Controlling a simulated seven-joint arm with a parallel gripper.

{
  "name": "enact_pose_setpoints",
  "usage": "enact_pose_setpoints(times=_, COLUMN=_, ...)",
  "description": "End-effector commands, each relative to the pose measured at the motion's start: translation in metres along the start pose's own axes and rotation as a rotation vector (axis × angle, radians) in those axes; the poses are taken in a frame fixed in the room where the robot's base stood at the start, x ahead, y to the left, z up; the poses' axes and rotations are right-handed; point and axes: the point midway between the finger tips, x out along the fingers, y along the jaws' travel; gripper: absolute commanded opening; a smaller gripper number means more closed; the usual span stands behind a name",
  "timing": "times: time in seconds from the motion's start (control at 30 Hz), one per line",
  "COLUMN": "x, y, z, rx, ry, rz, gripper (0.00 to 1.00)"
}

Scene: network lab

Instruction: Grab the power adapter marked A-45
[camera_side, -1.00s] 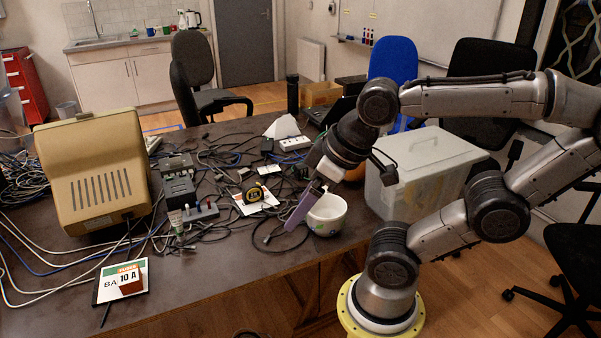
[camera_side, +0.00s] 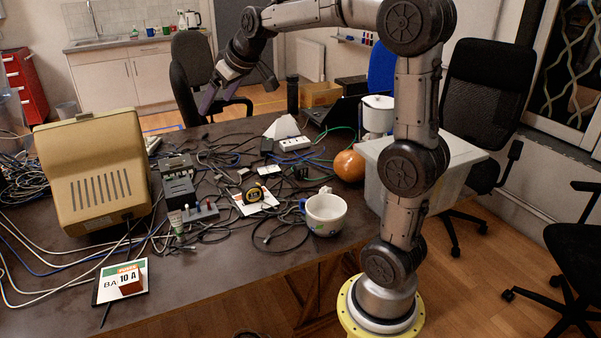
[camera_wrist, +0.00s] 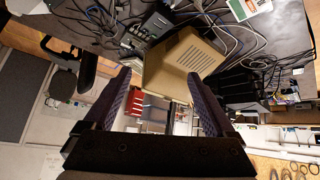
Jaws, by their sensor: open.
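Several small dark blocks that may be power adapters lie among the cables on the table, one of them a black block (camera_side: 267,145) near the white power strip. I cannot read an A-45 mark on any of them. My gripper (camera_side: 209,103) is raised in the upper part of the side view, in front of the grey office chair and apart from the table objects. In the wrist view my gripper (camera_wrist: 163,82) shows two patterned purple fingers spread apart with nothing held between them. The beige monitor-like case shows beyond them.
The beige case (camera_side: 92,175) stands at the table's left. A grey bin (camera_side: 452,170) is right.

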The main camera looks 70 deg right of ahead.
Motion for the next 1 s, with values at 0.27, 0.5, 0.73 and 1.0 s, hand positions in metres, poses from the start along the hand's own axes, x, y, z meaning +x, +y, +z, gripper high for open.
enact_pose_setpoints(times=0.27, x=0.115, y=0.155, z=0.011, rx=0.186, ry=-0.09, rz=0.125, gripper=0.9)
enact_pose_setpoints(times=0.5, x=0.196, y=0.286, z=0.105, rx=0.387, ry=-0.202, rz=0.205, gripper=0.9)
enact_pose_setpoints(times=0.73, x=0.227, y=0.343, z=0.204, rx=0.53, ry=-0.309, rz=0.227, gripper=0.9)
enact_pose_setpoints(times=1.0, x=0.248, y=0.354, z=0.227, rx=0.555, ry=-0.321, rz=0.233, gripper=0.9)
